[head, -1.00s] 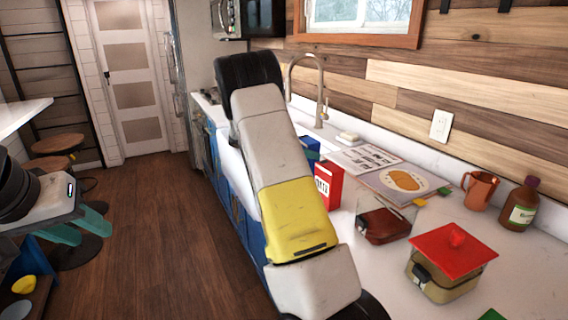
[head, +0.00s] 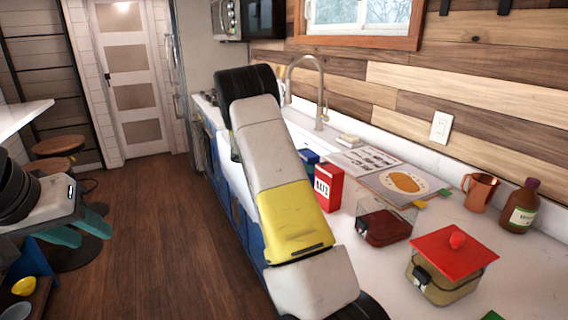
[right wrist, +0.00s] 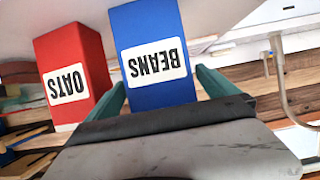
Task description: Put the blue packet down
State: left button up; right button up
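The blue packet (right wrist: 155,55), labelled BEANS, sits between the teal fingers of my right gripper (right wrist: 162,82), which look closed on its sides. In the head view the packet (head: 308,157) is partly hidden behind my right arm, beside the red OATS packet (head: 328,188) on the white counter (head: 400,270). The red packet (right wrist: 72,75) also shows left of it in the right wrist view. I cannot tell whether the blue packet's base touches the counter. My left gripper (head: 82,226) is at the left, over the floor, with its fingers apart and empty.
Near the packets are an open cookbook (head: 400,182), a dark red container (head: 385,224) and a red-lidded pot (head: 445,275). A copper mug (head: 480,193) and a brown bottle (head: 521,208) stand farther right. The tap (head: 318,85) rises behind.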

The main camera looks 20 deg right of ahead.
jog(key=w+v, duration=0.1)
jog(key=v, duration=1.1)
jog(key=s+a+r+n+t+y, duration=0.1)
jog(key=s+a+r+n+y, duration=0.2)
jog(key=s, duration=0.8)
jog(key=s+a+r+n+t+y, duration=0.2)
jog(key=s+a+n+y, duration=0.5)
jog(key=s, duration=0.5)
jog(key=s+a+r+n+t+y, duration=0.2)
jog(key=s+a+r+n+y, duration=0.3)
jog(key=s, duration=0.7)
jog(key=shift+a+n+y, duration=0.3)
jog(key=shift+a+n, duration=0.4)
jog(key=shift+n, duration=0.7)
jog(key=shift+s, duration=0.1)
